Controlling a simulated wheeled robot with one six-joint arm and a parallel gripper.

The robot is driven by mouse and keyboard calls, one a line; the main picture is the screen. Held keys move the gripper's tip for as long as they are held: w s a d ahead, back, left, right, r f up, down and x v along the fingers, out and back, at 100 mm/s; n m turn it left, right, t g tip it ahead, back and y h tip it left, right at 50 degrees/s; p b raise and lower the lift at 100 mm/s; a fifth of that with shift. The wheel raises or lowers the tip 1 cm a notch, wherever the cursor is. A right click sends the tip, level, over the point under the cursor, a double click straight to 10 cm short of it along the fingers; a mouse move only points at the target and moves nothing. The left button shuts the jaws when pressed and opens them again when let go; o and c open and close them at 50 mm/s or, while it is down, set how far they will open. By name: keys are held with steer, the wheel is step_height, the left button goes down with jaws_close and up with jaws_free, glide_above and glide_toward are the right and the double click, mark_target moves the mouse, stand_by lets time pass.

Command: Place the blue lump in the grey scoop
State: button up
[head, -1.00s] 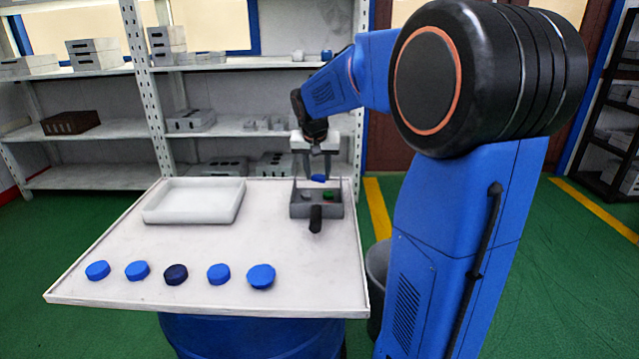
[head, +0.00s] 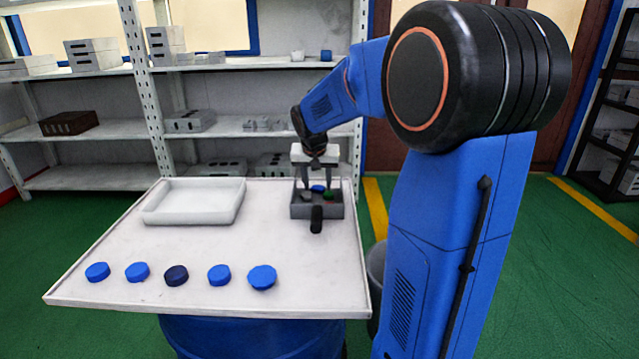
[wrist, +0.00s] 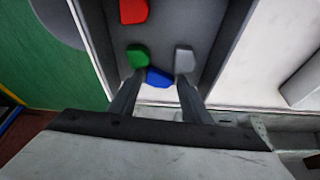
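The grey scoop (head: 294,208) stands at the right of the table, its dark handle (head: 316,220) toward the front. The blue lump (head: 318,188) is in the scoop near its back; in the wrist view the blue lump (wrist: 158,77) lies between a green lump (wrist: 137,57) and a grey lump (wrist: 185,59). A red lump (wrist: 133,11) is also in the scoop. My gripper (head: 317,187) is low over the scoop's back. Its fingers are spread on either side of the blue lump, with visible gaps in the wrist view.
A white tray (head: 150,216) is left of the scoop. Several blue discs (head: 219,275) and a darker one (head: 176,275) line the table's front. The table (head: 250,245) is clear between. Shelves (head: 90,130) stand behind it.

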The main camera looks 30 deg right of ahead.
steer(key=shift+r, duration=0.1)
steer(key=v, duration=1.2)
steer(key=shift+s, duration=0.1)
